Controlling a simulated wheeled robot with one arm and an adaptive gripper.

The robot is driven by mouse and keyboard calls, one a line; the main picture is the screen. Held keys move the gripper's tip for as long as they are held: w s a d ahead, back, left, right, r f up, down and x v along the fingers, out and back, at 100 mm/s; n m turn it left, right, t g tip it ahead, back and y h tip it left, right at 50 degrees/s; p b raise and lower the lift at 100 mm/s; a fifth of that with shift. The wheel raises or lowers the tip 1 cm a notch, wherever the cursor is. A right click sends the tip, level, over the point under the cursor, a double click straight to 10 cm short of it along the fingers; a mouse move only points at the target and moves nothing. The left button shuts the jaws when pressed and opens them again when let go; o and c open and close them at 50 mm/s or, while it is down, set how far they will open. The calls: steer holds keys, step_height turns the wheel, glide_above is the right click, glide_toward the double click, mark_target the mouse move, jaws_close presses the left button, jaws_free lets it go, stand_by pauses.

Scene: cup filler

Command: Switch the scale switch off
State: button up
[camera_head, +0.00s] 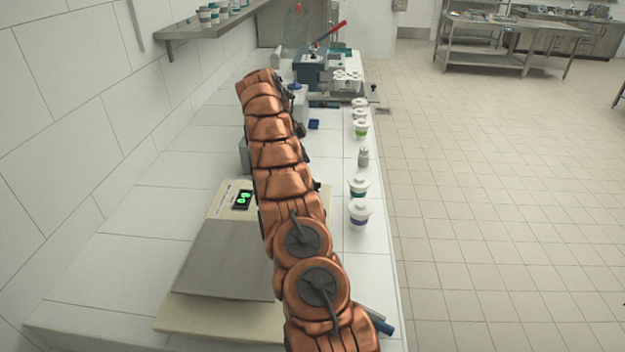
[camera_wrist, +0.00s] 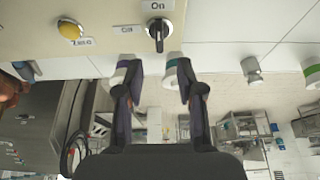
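The scale (camera_head: 228,258) stands on the near part of the counter, with its green display (camera_head: 243,199) lit. In the wrist view, its scale switch (camera_wrist: 158,33) is a dark knob on the cream panel (camera_wrist: 105,14). The knob stands upright in the picture, in line with the "On" label above it; the "Off" label is to its left. My gripper (camera_wrist: 156,74) is open, its two fingers apart just below the switch in the picture, with nothing seen held between them. The gripper cannot be made out in the head view, where my arm covers part of the scale.
A yellow "Zero" button (camera_wrist: 70,29) is left of the switch. Lidded cups (camera_head: 359,212) and a small grey bottle (camera_head: 363,156) line the counter's right edge. A machine with a red lever (camera_head: 330,33) stands at the far end. The floor to the right is clear.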

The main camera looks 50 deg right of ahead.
mark_target(313, 182)
steer(key=shift+b+x, duration=2.55)
steer(key=shift+b, duration=0.1)
steer(key=shift+f+b, duration=0.3)
steer(key=shift+f, duration=0.05)
steer(key=shift+s, duration=0.15)
steer(key=shift+x, duration=0.9)
steer(key=shift+d, duration=0.1)
jaws_close()
